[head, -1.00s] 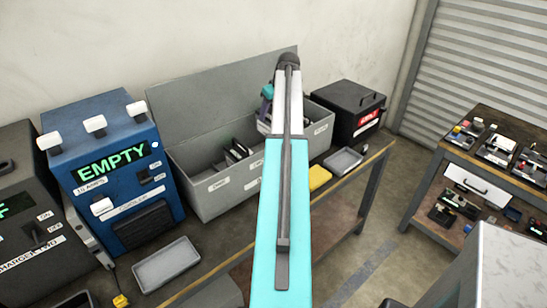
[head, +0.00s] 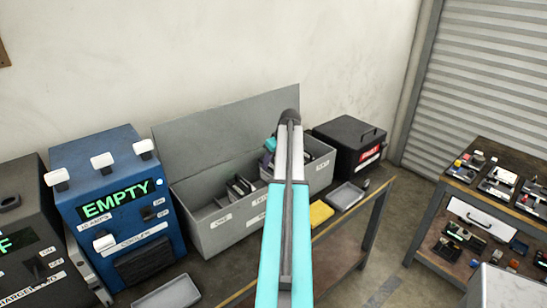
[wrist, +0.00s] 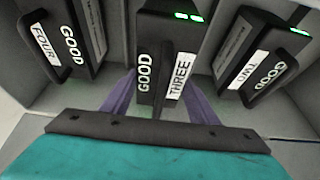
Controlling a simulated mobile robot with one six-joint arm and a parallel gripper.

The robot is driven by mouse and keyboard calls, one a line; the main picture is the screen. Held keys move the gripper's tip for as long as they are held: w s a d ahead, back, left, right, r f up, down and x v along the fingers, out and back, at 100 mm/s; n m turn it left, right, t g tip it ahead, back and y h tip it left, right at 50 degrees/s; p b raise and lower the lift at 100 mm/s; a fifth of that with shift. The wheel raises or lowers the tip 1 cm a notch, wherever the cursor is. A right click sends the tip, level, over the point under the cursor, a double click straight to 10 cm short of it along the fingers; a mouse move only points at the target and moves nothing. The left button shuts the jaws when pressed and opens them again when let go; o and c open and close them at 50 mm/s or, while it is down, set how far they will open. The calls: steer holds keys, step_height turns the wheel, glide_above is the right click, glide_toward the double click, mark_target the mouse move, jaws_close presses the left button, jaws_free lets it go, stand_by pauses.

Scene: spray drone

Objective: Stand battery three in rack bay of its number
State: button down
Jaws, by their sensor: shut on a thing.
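Battery three (wrist: 158,52) is a dark block with GOOD and THREE labels and green lights on top, in the middle of the wrist view. My gripper (wrist: 163,95) has its purple fingers shut on it, one on each side. The grey rack box (head: 232,233) stands on the bench with its lid up and labels along its front. Battery four (wrist: 65,45) is on the left and battery two (wrist: 255,60) on the right in the wrist view. Whether battery three touches the bay floor cannot be told.
A blue charger (head: 115,215) reading EMPTY stands left of the box. A black box with a red label (head: 348,138), a yellow block (head: 321,213) and a grey tray (head: 346,195) are on its right. Grey walls (wrist: 112,85) separate the batteries.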

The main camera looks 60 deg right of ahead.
stand_by(0.4)
steer(key=shift+f+p, duration=0.6)
steer(key=shift+f, duration=1.2)
steer(key=c, duration=0.7)
jaws_free()
steer(key=shift+f, duration=0.15)
steer(key=shift+b+v, duration=1.6)
steer(key=shift+v, duration=4.55)
